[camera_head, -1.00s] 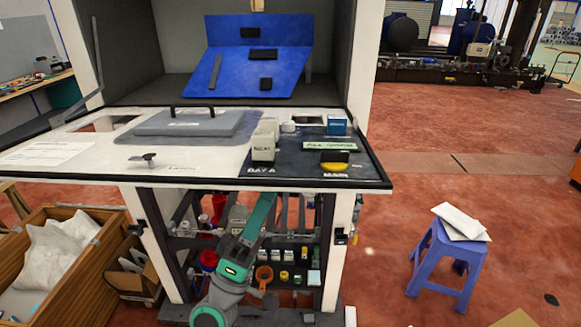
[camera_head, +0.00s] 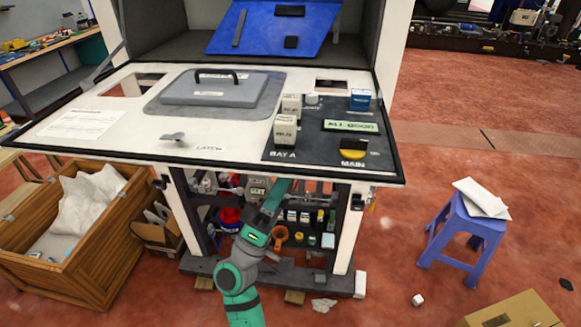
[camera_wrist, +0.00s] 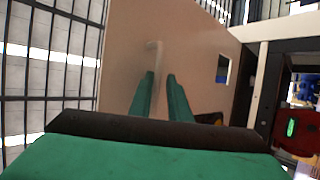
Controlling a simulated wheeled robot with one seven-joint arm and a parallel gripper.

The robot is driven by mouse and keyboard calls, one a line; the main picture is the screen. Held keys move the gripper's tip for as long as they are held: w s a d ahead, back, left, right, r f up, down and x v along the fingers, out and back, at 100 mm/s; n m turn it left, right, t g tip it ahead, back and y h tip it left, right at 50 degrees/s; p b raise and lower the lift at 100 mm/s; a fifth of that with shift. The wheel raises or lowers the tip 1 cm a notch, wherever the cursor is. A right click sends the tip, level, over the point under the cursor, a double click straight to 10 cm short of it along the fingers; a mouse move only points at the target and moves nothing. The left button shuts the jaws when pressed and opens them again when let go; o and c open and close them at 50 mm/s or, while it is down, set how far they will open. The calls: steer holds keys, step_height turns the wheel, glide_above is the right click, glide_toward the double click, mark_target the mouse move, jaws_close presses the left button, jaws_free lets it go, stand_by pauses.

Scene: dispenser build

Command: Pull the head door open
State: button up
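A pale panel with a hook-shaped handle (camera_wrist: 155,58) and a square cut-out (camera_wrist: 222,68) fills the middle of the wrist view. I cannot tell for sure whether it is the head door. In the head view, the machine has a white top panel (camera_head: 225,130) marked LATCH, with a small grey knob (camera_head: 172,137). A grey lid (camera_head: 222,90) with a dark bar handle lies on it. My gripper (camera_wrist: 161,76) is open, its two green fingers apart with nothing visibly between them. The handle shows just beyond the fingertips; contact is unclear. In the head view my fingertips are hidden under the panel's front edge.
A dark control board (camera_head: 325,140) with white blocks and a yellow MAIN switch is at the panel's right. Shelves with small containers stand below. A wooden crate (camera_head: 110,240) is at left, a blue stool (camera_head: 465,232) at right. Red floor between machine and stool is mostly clear.

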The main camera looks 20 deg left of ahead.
steer(key=shift+o, duration=1.2)
steer(key=shift+w+a+y, duration=0.2)
steer(key=shift+y, duration=0.1)
steer(key=shift+s, duration=0.1)
steer(key=shift+s+a, duration=0.1)
steer(key=v, duration=1)
steer(key=shift+f, duration=0.4)
steer(key=w+a+f, duration=0.3)
steer(key=a+f, duration=0.2)
steer(key=f, duration=0.5)
steer(key=shift+a+f, duration=0.2)
steer(key=shift+f, duration=0.2)
